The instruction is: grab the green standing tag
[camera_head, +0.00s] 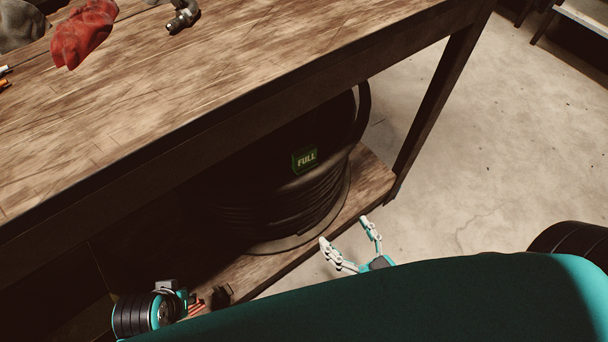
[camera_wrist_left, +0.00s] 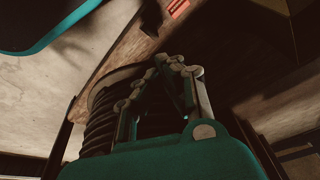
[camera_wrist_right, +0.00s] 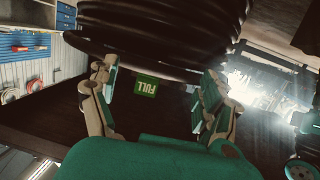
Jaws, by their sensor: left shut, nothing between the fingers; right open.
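The green tag (camera_head: 305,160) reading FULL stands upright at the coiled black hose (camera_head: 270,205) under the workbench. My right gripper (camera_head: 345,232) is open and empty, below and to the right of the tag in the head view. In the right wrist view the tag (camera_wrist_right: 145,87) appears upside down, framed between the spread fingers of my right gripper (camera_wrist_right: 158,72), with no visible contact. My left gripper (camera_wrist_left: 172,62) is shut and empty in the left wrist view, with the hose coil (camera_wrist_left: 105,115) behind it; in the head view its fingers are hard to make out.
The wooden workbench top (camera_head: 180,90) overhangs the hose, and its leg (camera_head: 432,110) stands to the right. The lower shelf (camera_head: 372,185) carries the hose reel. A red cloth (camera_head: 84,35) and a metal fitting (camera_head: 183,15) lie on top. The concrete floor (camera_head: 500,150) at right is clear.

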